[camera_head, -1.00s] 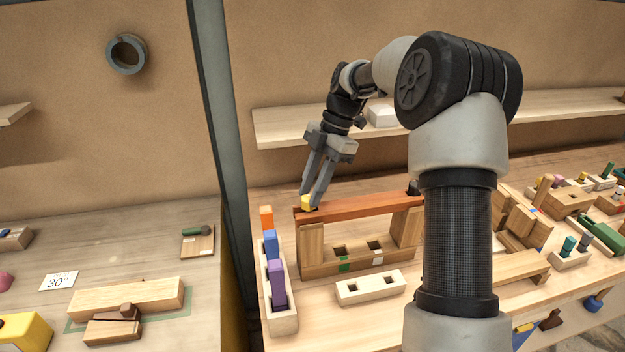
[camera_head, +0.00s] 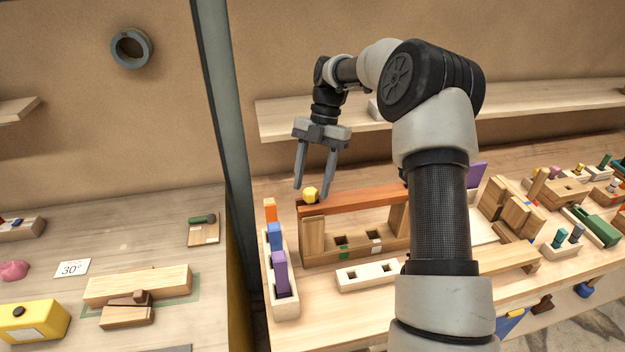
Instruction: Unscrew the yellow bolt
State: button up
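The yellow bolt (camera_head: 310,194) stands at the left end of the reddish-brown bar (camera_head: 360,195), which lies across two wooden uprights. Its head shows whole and rests on or just above the bar; I cannot tell how deep its shank sits. My gripper (camera_head: 313,194) points down at the bolt with its two fingers spread apart. The fingertips are around or just behind the bolt head, with visible gaps, and hold nothing. My arm hides the right end of the bar.
A pale rack (camera_head: 285,305) with orange, blue and purple blocks stands close left of the bar. A pale two-hole block (camera_head: 367,274) lies in front. A dark post (camera_head: 222,100) rises at left. A shelf (camera_head: 540,105) runs behind my arm.

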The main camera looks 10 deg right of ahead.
jog(key=v, duration=1.2)
